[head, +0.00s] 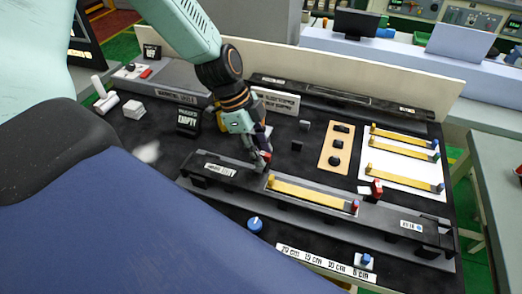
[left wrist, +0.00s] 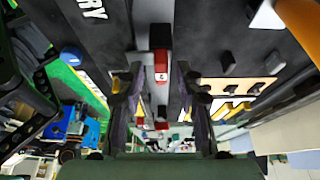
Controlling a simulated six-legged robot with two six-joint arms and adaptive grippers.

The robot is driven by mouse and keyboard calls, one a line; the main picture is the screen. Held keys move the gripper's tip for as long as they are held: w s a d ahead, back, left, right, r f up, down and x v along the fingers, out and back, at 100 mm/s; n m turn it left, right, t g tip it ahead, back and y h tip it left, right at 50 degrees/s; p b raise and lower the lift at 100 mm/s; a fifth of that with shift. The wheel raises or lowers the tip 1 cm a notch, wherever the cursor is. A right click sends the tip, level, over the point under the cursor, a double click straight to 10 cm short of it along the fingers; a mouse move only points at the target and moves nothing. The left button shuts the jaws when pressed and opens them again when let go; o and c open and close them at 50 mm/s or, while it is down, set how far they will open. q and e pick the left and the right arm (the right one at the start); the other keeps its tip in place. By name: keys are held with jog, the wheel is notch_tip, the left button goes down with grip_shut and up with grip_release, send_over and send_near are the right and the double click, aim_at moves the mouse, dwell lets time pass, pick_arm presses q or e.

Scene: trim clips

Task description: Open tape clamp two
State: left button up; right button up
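My left gripper (head: 259,153) reaches down over the long dark fixture bar (head: 215,171) at the middle of the board. A red clamp (head: 266,157) shows right at its fingertips. In the left wrist view this red clamp (left wrist: 161,72) carries a small white label that is too small to read surely. The two fingers (left wrist: 160,100) stand apart on either side of its line, and I see no contact. A second red clamp (head: 376,188) stands farther right on the bar. A yellow strip (head: 308,193) lies along the bar. My right gripper is not in view.
A white sheet with several yellow strips (head: 400,154) lies at the right. A tan plate with black knobs (head: 337,150) is behind the bar. A blue knob (head: 255,223) and a length-marked strip (head: 315,261) are in front.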

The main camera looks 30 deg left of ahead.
pick_arm(q)
jog(key=shift+a, duration=0.2)
jog(key=shift+c, duration=0.4)
jog(key=shift+w+d, duration=0.1)
jog(key=shift+d, duration=0.05)
grip_shut()
